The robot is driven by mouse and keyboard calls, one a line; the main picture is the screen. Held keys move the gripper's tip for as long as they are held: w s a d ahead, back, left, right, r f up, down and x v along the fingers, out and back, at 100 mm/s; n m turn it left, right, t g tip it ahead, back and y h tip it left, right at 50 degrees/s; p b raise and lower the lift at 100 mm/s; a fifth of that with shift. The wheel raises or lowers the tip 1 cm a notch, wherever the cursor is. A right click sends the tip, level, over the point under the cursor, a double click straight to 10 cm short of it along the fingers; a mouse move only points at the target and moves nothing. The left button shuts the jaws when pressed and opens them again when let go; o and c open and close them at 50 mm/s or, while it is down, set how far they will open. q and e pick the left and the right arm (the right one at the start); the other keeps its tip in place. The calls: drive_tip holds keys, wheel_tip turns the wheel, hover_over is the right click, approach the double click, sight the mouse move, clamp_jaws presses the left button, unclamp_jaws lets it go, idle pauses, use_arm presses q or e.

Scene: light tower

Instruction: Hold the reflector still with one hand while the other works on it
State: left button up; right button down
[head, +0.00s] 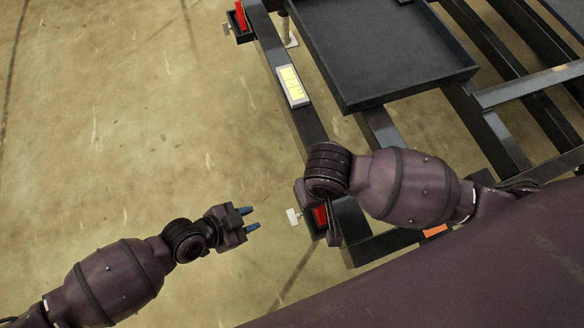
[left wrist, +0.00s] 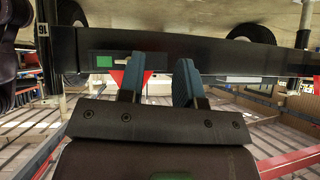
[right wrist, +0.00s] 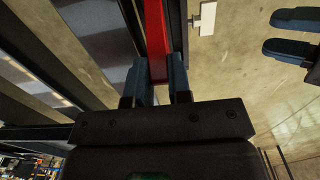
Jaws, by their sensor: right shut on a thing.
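The red reflector (head: 320,215) sits in a dark holder at the near corner of the dark metal frame. A small white tab (head: 293,217) sticks out to its left. In the right wrist view the reflector (right wrist: 155,35) is a long red strip, and my right gripper (right wrist: 160,75) is shut on it. In the head view the right gripper is mostly hidden behind its own wrist. My left gripper (head: 250,218) is open and empty, to the left of the reflector and apart from it. Its open fingers (left wrist: 160,80) partly cover red pieces in the left wrist view.
A second red reflector (head: 240,15) sits in a similar holder at the far end of the frame's side beam. A pale yellow-and-white plate (head: 292,86) lies on that beam. A black tray (head: 385,50) lies on the frame. The floor at left (head: 110,130) is clear.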

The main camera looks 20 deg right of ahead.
use_arm(q)
wheel_tip(320, 180, down, 2)
drive_tip(key=w+n+t, duration=0.2)
drive_tip(key=n, duration=0.1)
drive_tip(key=n+g+h, duration=0.4)
drive_tip(key=n+h, duration=0.4)
drive_tip(key=n, duration=0.6)
approach(292, 218)
drive_tip(key=d, duration=1)
drive_tip(key=shift+s+f, duration=0.1)
drive_tip(key=shift+f, duration=0.2)
drive_tip(key=shift+c, duration=0.2)
clamp_jaws()
